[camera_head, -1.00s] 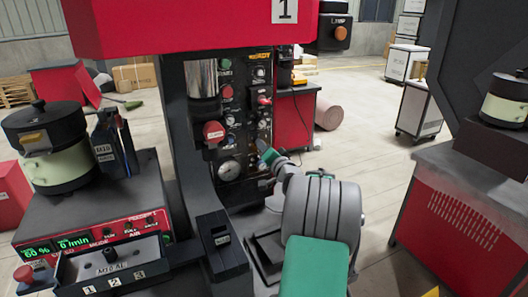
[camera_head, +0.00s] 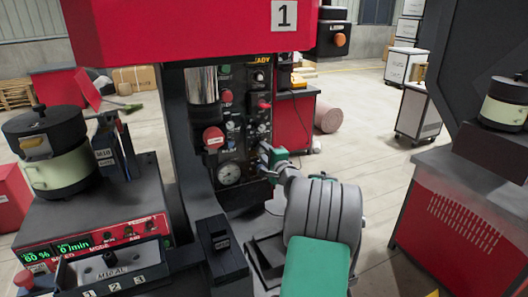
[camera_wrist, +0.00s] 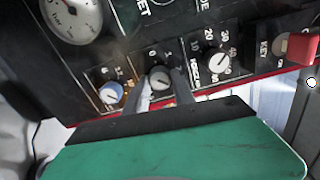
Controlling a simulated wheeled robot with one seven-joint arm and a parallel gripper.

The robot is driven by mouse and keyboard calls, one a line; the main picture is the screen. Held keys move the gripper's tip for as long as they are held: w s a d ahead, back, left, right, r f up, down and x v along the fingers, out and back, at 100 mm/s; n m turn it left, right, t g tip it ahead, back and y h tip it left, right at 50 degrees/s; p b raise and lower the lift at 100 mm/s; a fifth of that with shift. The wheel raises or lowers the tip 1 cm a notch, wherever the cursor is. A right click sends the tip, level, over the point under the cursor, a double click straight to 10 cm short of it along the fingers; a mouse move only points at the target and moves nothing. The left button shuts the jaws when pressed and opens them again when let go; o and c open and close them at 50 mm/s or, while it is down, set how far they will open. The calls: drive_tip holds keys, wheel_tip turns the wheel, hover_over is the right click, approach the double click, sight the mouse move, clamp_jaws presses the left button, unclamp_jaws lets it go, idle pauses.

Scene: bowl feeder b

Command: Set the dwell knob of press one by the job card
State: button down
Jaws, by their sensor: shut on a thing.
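Press one, under a red head with a "1" plate (camera_head: 284,13), has a dark control panel with knobs, buttons and a gauge (camera_head: 229,173). In the wrist view my gripper (camera_wrist: 160,84) is shut around a small grey-faced knob (camera_wrist: 159,77) in the lower row, one finger on each side. Its name is hidden, so I cannot tell whether it is the dwell knob. A blue-faced knob (camera_wrist: 111,93) is to its left, and a knob with a numbered scale (camera_wrist: 217,61) is to its right. In the head view my gripper (camera_head: 266,160) is at the panel's lower right. I cannot make out a job card.
A red knob or handle (camera_wrist: 297,46) beside a "KEY" label is right of the row. The gauge also shows in the wrist view (camera_wrist: 72,16). A bowl feeder (camera_head: 50,150) stands left of the press. A red cabinet (camera_head: 455,215) stands at the right.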

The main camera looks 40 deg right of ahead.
drive_tip(key=shift+f+m, duration=0.1)
drive_tip(key=shift+m, duration=0.3)
drive_tip(key=c, duration=1.1)
unclamp_jaws()
drive_tip(key=shift+o, duration=0.2)
drive_tip(key=b+v, duration=0.2)
drive_tip(key=v, duration=0.6)
drive_tip(key=shift+d, duration=0.1)
